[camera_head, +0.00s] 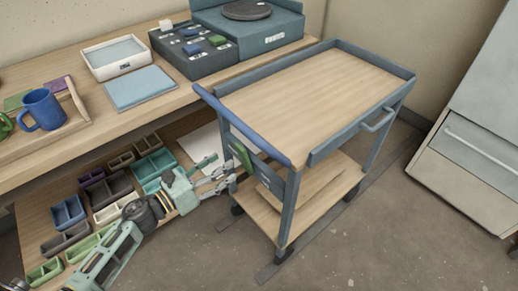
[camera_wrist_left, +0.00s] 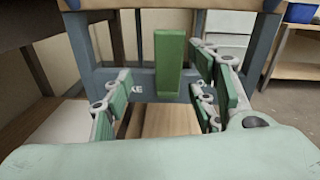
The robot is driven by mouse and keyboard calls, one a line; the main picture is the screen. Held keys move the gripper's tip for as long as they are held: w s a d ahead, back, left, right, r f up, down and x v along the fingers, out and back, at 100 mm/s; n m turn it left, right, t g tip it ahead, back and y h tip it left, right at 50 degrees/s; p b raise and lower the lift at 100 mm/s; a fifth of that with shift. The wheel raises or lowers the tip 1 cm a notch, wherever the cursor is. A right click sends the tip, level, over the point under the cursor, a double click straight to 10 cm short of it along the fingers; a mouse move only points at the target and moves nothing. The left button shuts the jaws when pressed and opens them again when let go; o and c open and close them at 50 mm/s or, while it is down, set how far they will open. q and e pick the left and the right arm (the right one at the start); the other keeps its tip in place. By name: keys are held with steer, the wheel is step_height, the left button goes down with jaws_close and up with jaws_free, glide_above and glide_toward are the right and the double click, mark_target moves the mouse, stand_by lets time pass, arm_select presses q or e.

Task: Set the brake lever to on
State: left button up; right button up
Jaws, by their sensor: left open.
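The green brake lever (camera_head: 243,157) sits on the blue-grey end panel of the cart (camera_head: 300,82). In the left wrist view the lever (camera_wrist_left: 171,66) stands upright, ahead of and above the space between my fingers. My left gripper (camera_head: 222,175) is open and empty beside the cart's end, a little below and left of the lever. In the left wrist view the gripper (camera_wrist_left: 163,103) has a finger on each side, with a visible gap to the lever. Lettering on the panel is partly hidden by a finger. My right gripper is not in view.
A workbench (camera_head: 118,128) stands close on the left, with a blue mug (camera_head: 42,110) and a dark switch box (camera_head: 190,50) on top. Sorting bins (camera_head: 153,168) lie below it. A pale cabinet (camera_head: 470,140) stands at the right. The floor in front is clear.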

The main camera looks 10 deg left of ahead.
mark_target(240, 153)
arm_select(q)
steer(key=shift+w+d+r+m+h, duration=0.25)
steer(key=shift+d+r+m, duration=0.15)
steer(key=shift+d+m, duration=0.1)
steer(key=shift+w+d+r+m+h, duration=0.1)
steer(key=shift+d+r+m+h, duration=0.15)
steer(key=shift+d+r+m, duration=0.2)
steer(key=x, duration=0.7)
steer(key=shift+f+p, duration=0.25)
steer(key=shift+p, duration=0.1)
jaws_close()
